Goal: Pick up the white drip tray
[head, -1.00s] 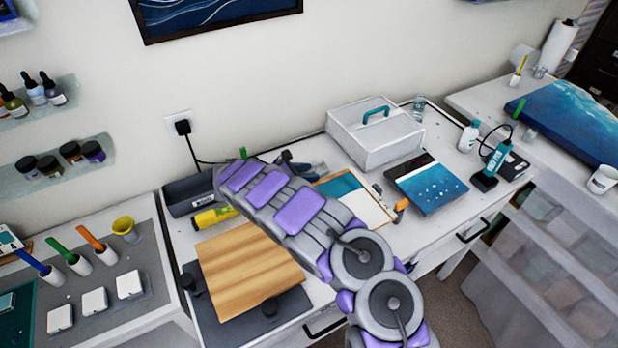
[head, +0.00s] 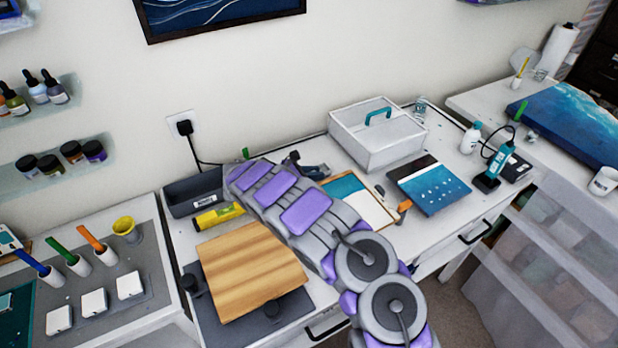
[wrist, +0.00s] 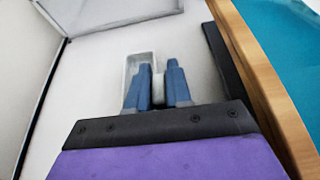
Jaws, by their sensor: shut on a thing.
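The white drip tray (wrist: 132,72) shows in the wrist view as a small, shallow, pale tray with raised walls. My gripper (wrist: 160,70) has two blue fingers, shut on the right-hand part of the tray, with a pale piece of it between them. The fingers hide some of the tray. In the head view my gripper (head: 318,171) is partly behind my purple and grey arm, near the back of the workbench. I cannot make out the tray there, nor tell whether it is clear of the bench.
A wood-framed board (head: 368,205) lies just in front. A dark bin (head: 190,192) and a yellow tube (head: 218,217) are to the left. A wooden board (head: 248,270) sits in the left foreground.

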